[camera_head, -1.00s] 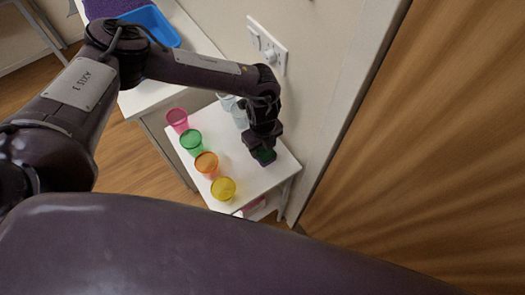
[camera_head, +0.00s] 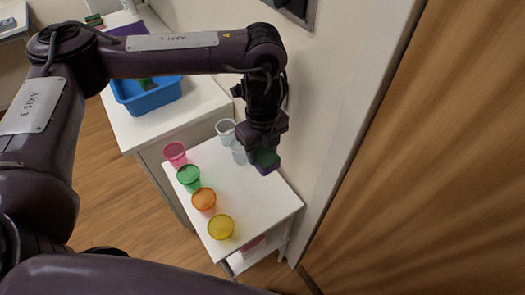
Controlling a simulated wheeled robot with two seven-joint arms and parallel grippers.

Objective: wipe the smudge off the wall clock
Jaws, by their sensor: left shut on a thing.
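My left gripper (camera_head: 264,147) is shut on a small green and purple block (camera_head: 266,162), which looks like a sponge. It holds the block over the white side table, beside the wall; whether the block touches anything is hard to tell. No wall clock and no smudge can be made out. My right gripper is not in view.
A white side table (camera_head: 262,212) bears pink (camera_head: 175,154), green (camera_head: 189,178), orange (camera_head: 204,201) and yellow (camera_head: 221,227) cups, and clear cups (camera_head: 226,131) near my gripper. A blue bin (camera_head: 150,97) stands on a white counter (camera_head: 205,98). A wooden door (camera_head: 430,180) is right.

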